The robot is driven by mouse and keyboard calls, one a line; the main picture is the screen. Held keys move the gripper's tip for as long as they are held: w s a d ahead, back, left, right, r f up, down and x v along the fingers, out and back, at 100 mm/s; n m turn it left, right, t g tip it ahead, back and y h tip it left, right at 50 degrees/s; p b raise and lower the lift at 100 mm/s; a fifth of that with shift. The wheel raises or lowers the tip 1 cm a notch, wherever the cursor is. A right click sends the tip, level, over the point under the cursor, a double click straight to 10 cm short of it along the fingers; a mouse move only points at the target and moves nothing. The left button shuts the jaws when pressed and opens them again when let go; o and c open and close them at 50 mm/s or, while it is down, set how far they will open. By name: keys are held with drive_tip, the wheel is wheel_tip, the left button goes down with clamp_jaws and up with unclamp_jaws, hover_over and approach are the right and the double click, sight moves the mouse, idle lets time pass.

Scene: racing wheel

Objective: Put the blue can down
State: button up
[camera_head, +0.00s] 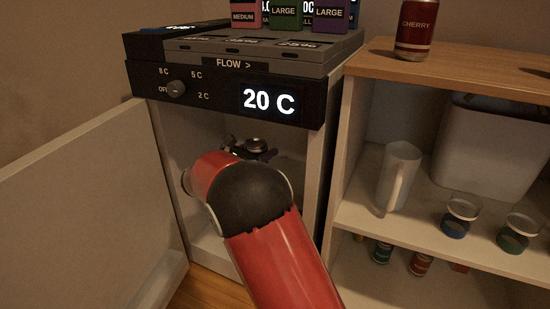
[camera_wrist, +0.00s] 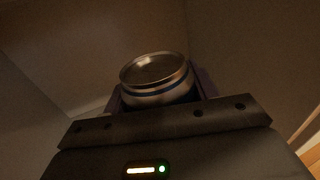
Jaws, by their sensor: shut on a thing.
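The blue can (camera_wrist: 157,78) shows in the wrist view as a silver top with a dark blue band below the rim. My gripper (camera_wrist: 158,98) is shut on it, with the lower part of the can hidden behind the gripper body. In the head view the can's top (camera_head: 256,145) shows inside the open cooler cabinet (camera_head: 318,170), beyond my red arm. My gripper (camera_head: 250,155) there is partly hidden by the arm. I cannot tell whether the can's base touches the cabinet floor.
The cabinet's white door (camera_head: 90,205) stands open at the left. A display panel (camera_head: 225,95) reading 20 C is above the opening. At the right, a shelf (camera_head: 440,225) holds a white pitcher (camera_head: 398,178), jars and a bin (camera_head: 495,145). A cherry can (camera_head: 415,28) stands on top.

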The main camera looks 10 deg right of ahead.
drive_tip(key=w+d, duration=0.6)
drive_tip(key=w, duration=0.2)
drive_tip(key=f+b, duration=0.2)
drive_tip(key=f, duration=0.5)
drive_tip(key=shift+w+f, duration=0.1)
drive_tip(key=shift+w, duration=0.1)
drive_tip(key=o, duration=1.3)
